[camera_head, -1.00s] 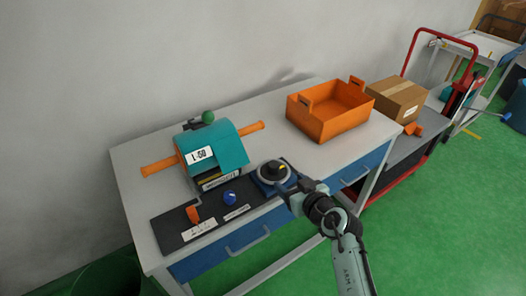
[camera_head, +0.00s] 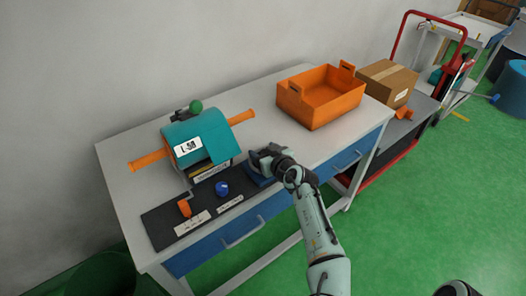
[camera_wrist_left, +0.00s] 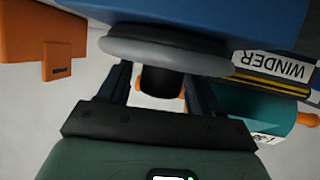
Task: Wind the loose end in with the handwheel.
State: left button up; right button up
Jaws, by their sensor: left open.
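The winder is a teal-covered roll (camera_head: 195,137) marked L-50 on an orange bar, on the left of the bench. A teal flap (camera_head: 222,148) hangs at its front right. The handwheel is a grey disc (camera_wrist_left: 165,48) with a black knob (camera_wrist_left: 161,82), on a blue block (camera_head: 258,177) right of the winder. My left gripper (camera_head: 264,157) is at the handwheel and mostly hides it in the head view. In the left wrist view its open fingers (camera_wrist_left: 162,92) stand on either side of the knob; contact cannot be told. My right gripper is out of view.
An orange crate (camera_head: 318,107) stands behind my left gripper to the right. A cardboard box (camera_head: 388,82) sits on a trolley beyond.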

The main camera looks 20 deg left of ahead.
pick_arm(q)
jog(key=shift+w+a+f, duration=0.2)
jog(key=shift+w+a, duration=0.1)
jog(key=shift+w, duration=0.05)
jog(key=c, duration=1)
jog(key=shift+o, duration=0.2)
jog(key=shift+h, duration=0.3)
